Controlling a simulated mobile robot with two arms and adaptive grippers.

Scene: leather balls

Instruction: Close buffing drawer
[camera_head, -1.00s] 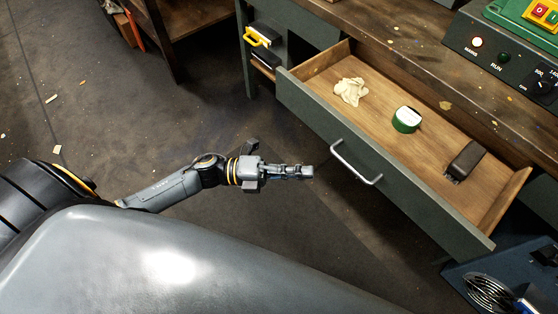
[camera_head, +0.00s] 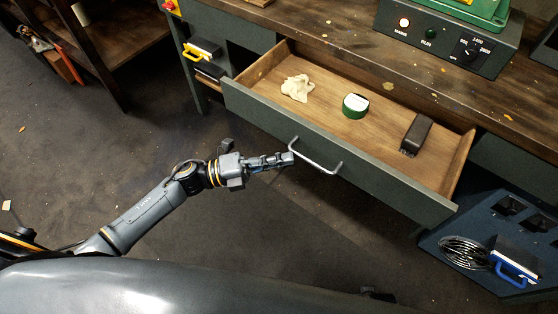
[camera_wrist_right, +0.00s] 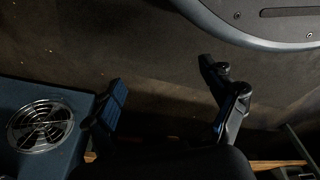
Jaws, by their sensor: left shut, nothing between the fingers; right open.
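The buffing drawer (camera_head: 350,172) is pulled out from under the workbench in the head view. It has a grey-green front and a metal bar handle (camera_head: 318,160). Inside lie a crumpled pale cloth (camera_head: 297,88), a green round tin (camera_head: 355,106) with a white top and a dark brush-like block (camera_head: 416,134). My left gripper (camera_head: 289,159) is shut and empty, with its tips close to the left end of the handle; I cannot tell whether they touch. My right gripper (camera_wrist_right: 168,95) is open and empty in the right wrist view.
The workbench top (camera_head: 350,53) carries a control box (camera_head: 450,45) with a lit lamp and a green machine. Clear floor (camera_head: 110,150) lies left of the drawer.

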